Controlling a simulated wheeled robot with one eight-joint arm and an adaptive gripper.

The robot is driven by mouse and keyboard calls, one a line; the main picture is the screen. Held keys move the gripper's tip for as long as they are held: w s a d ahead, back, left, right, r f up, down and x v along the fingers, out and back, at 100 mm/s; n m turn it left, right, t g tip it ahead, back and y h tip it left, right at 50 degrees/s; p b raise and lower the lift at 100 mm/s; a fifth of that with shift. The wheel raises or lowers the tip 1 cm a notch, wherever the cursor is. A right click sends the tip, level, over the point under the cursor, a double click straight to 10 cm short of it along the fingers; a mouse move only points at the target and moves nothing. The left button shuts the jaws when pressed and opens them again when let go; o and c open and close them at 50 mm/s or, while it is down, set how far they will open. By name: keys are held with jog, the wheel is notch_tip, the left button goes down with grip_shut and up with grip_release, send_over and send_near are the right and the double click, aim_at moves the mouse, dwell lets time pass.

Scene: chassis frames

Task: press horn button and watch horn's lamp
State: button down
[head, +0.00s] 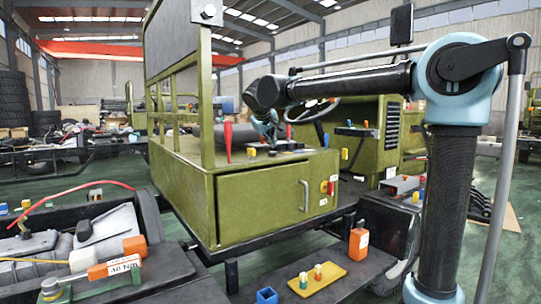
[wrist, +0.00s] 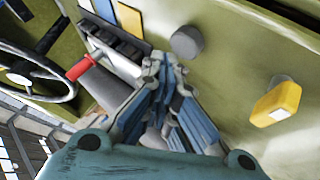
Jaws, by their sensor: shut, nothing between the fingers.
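My gripper (head: 268,130) is over the top of the olive cabinet (head: 262,205) in the head view, pointing down beside the small controls there. In the wrist view my gripper (wrist: 164,68) shows its fingers shut with nothing held. A grey round knob (wrist: 187,42) stands on the olive surface just beyond and right of the fingertips, apart from them in the picture. A yellow block with a white face (wrist: 277,100) sits further right. No readable label marks the horn button or its lamp, so I cannot tell which parts they are. No lit lamp is clear.
A red-handled lever (wrist: 82,67) and a black steering wheel (wrist: 38,76) lie left of my fingers. A tall red handle (head: 228,140) rises from the cabinet's left part. A yellow tray (head: 317,281) and an orange-white bottle (head: 358,243) stand on the lower frame.

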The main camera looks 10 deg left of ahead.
jog(key=shift+f, duration=0.15)
dwell(0.6)
jog(key=shift+s+f, duration=0.15)
jog(key=shift+f, duration=0.05)
jog(key=shift+f, duration=0.6)
dwell(1.0)
dwell(0.4)
jog(key=shift+r, duration=1)
jog(key=shift+r, duration=0.1)
jog(key=shift+r, duration=2.45)
jog(key=shift+d, duration=0.1)
